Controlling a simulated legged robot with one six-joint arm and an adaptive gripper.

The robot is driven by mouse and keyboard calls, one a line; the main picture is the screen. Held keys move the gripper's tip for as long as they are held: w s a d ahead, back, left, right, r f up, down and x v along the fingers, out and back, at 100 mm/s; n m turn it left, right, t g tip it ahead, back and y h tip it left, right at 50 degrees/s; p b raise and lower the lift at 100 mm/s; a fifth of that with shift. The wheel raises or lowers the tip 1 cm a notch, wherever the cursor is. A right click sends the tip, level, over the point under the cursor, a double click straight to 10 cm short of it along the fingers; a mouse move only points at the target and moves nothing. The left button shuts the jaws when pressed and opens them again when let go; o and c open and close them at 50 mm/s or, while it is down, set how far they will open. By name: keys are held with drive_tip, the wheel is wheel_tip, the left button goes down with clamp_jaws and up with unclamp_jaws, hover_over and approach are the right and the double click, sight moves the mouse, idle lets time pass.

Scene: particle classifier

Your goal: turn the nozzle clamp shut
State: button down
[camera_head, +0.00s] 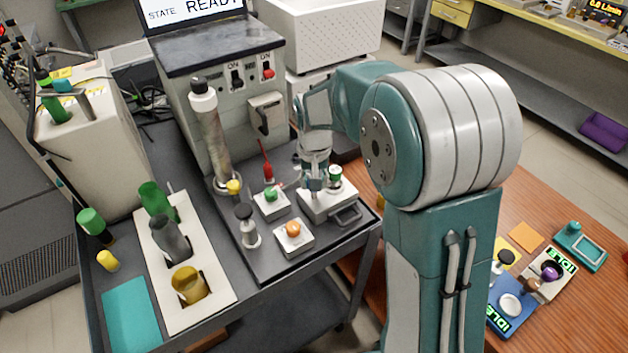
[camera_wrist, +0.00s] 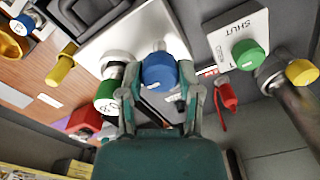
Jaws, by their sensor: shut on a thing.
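A blue knob (camera_wrist: 158,72), which looks like the nozzle clamp, sits on a white block (camera_wrist: 135,35). In the head view the white block (camera_head: 322,208) stands on the right side of the dark cart top. My gripper (camera_head: 314,186) points down over it. In the wrist view the fingers of my gripper (camera_wrist: 158,78) are shut on the blue knob, one on each side. A white-and-green fitting (camera_wrist: 107,92) stands close beside the left finger. In the head view the fingers mostly hide the knob, so its turn angle cannot be read.
A green button (camera_head: 271,194) on a small white plate is close on the left; its label reads SHUT in the wrist view. A red part (camera_head: 267,165) stands behind it. An orange button (camera_head: 293,229) is in front.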

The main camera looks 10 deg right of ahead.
drive_tip(key=shift+s+f, duration=0.15)
drive_tip(key=shift+f, duration=0.05)
drive_tip(key=shift+c, duration=1.5)
unclamp_jaws()
drive_tip(key=shift+r, duration=0.15)
wheel_tip(320, 180, up, 12)
drive_tip(key=shift+w, duration=0.2)
drive_tip(key=shift+a, duration=0.1)
